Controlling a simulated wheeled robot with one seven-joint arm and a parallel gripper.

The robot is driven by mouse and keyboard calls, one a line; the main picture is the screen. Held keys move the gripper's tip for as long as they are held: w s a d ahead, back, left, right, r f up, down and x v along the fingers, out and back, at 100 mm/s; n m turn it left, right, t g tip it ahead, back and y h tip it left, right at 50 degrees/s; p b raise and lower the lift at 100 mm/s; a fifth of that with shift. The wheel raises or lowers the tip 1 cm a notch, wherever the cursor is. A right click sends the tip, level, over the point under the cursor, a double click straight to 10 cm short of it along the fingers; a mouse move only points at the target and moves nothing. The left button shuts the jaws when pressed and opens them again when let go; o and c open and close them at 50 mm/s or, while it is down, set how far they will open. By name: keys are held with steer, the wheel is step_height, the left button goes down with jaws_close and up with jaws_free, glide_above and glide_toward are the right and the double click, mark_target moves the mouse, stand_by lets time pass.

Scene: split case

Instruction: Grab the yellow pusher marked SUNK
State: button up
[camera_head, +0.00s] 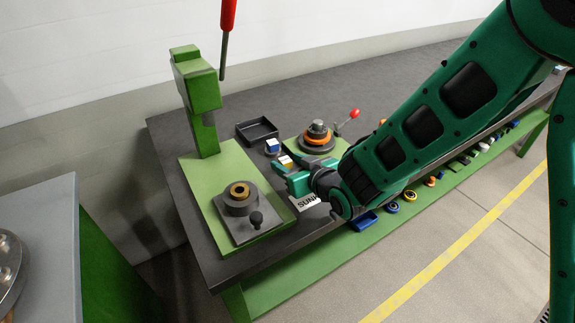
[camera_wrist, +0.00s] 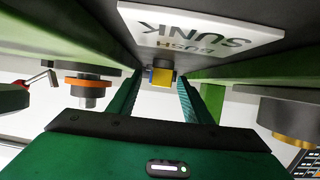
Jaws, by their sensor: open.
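A small block with a yellow face (camera_wrist: 161,77) shows between my fingertips in the wrist view, with a grey part above it and a little blue beside it. I cannot tell whether the fingers touch it. A white card (camera_wrist: 200,27) reading "BUSH SUNK" lies on the dark bench top; it also shows in the head view (camera_head: 306,201), partly hidden by my arm. I see no lettering on the yellow block. My gripper (camera_wrist: 160,80) is open, its two fingers apart, low over the bench; in the head view (camera_head: 285,174) it reaches left between the two green fixtures.
A green press (camera_head: 196,85) with a brass-ringed bush seat (camera_head: 240,197) stands left of my gripper. A green plate with an orange-ringed fixture (camera_head: 318,137) stands behind. A blue-and-white block (camera_head: 272,147) and an empty black tray (camera_head: 257,131) sit farther back.

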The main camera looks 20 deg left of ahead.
steer(key=shift+x, duration=1.05)
jaws_close()
steer(key=shift+r, duration=0.15)
